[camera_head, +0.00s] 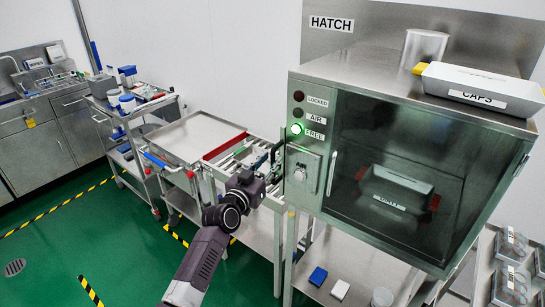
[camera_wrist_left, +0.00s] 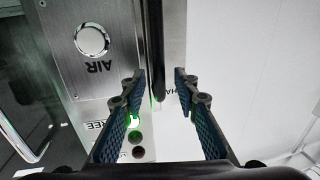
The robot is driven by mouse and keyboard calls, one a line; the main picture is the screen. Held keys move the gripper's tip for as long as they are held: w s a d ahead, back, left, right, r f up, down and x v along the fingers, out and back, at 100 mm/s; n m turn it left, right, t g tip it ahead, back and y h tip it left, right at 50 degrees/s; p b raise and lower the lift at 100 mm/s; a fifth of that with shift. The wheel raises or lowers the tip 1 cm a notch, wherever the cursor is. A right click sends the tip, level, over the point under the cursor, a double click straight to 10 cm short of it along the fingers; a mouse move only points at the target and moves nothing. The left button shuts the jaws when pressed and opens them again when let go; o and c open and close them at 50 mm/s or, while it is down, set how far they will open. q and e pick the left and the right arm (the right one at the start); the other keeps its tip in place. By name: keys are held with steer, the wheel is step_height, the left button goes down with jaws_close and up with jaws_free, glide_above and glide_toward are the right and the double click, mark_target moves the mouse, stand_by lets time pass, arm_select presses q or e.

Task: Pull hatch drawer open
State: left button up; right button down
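The hatch (camera_head: 318,88) is a steel cabinet on the right with a dark glass front and a slim vertical handle (camera_head: 332,173). The glass front looks closed; a labelled bin (camera_head: 400,184) shows behind it. My left gripper (camera_head: 274,160) is at the cabinet's left side, by the button panel (camera_head: 302,168). In the left wrist view, my left gripper (camera_wrist_left: 158,85) is open, with its blue-padded fingers apart. A dark vertical bar (camera_wrist_left: 158,45) shows between the fingers, beside the upside-down AIR panel (camera_wrist_left: 92,40); contact cannot be told. My right gripper is not in view.
The green FREE lamp (camera_head: 297,129) is lit. Green floor (camera_head: 110,235) is clear at front left.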

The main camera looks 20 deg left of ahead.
arm_select(q)
steer(key=shift+w+d, duration=0.15)
steer(key=shift+w, duration=0.9)
jaws_close()
